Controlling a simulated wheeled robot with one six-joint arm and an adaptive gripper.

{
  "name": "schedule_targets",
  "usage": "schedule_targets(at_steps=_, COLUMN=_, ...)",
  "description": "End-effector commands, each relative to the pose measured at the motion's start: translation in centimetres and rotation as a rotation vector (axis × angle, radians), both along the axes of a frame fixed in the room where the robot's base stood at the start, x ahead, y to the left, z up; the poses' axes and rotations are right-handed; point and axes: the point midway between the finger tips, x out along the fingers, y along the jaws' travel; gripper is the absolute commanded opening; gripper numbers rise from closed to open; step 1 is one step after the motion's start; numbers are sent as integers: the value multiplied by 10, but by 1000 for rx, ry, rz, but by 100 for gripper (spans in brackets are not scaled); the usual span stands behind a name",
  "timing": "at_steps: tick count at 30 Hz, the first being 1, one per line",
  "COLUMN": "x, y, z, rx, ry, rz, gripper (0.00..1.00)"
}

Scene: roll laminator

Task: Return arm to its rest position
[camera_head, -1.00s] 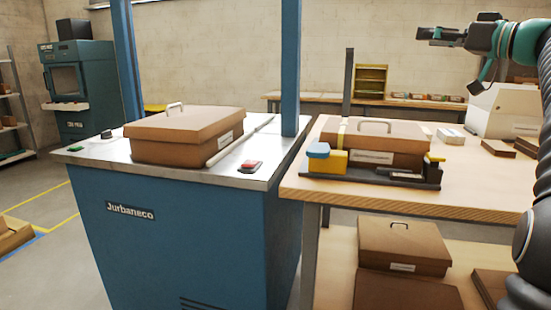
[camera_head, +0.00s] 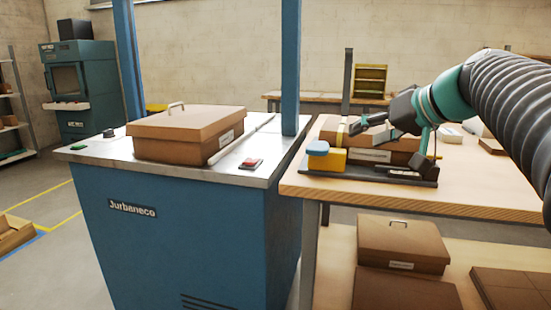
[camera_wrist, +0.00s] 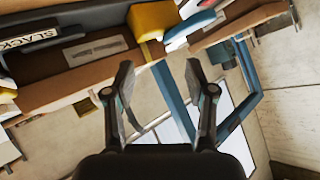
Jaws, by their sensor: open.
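My gripper (camera_head: 362,130) is at the right, in front of or above the brown lidded box (camera_head: 375,156) on the wooden table; the exact gap cannot be told. In the wrist view my gripper (camera_wrist: 160,90) has its two fingers spread with nothing between them. The arm reaches in from the right edge and hides part of the box and its handle. The box sits in a dark fixture (camera_head: 372,176) with a yellow block (camera_head: 328,160) and a blue pad (camera_head: 318,147) at its left end.
A blue machine (camera_head: 190,245) stands left of the table (camera_head: 450,200), with another brown box (camera_head: 185,135), a red switch (camera_head: 251,164) and blue posts (camera_head: 290,65) on top. More boxes (camera_head: 403,245) lie on the shelf below. The floor at far left is mostly clear.

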Motion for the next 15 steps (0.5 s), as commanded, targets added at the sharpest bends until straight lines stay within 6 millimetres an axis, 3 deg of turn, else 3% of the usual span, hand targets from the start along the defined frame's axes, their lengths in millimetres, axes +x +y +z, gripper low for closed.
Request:
schedule_targets(at_steps=1, x=-21, y=14, z=-22, rx=-24, ry=53, rz=-10, gripper=56)
schedule_targets(at_steps=6, x=-89, y=37, z=-102, rx=-128, ry=221, rz=-73, gripper=56)
schedule_targets(at_steps=12, x=-170, y=42, z=-193, rx=-282, ry=347, rz=-139, gripper=56)
schedule_targets(at_steps=15, x=-202, y=38, z=-230, rx=-354, ry=377, rz=-162, gripper=56)
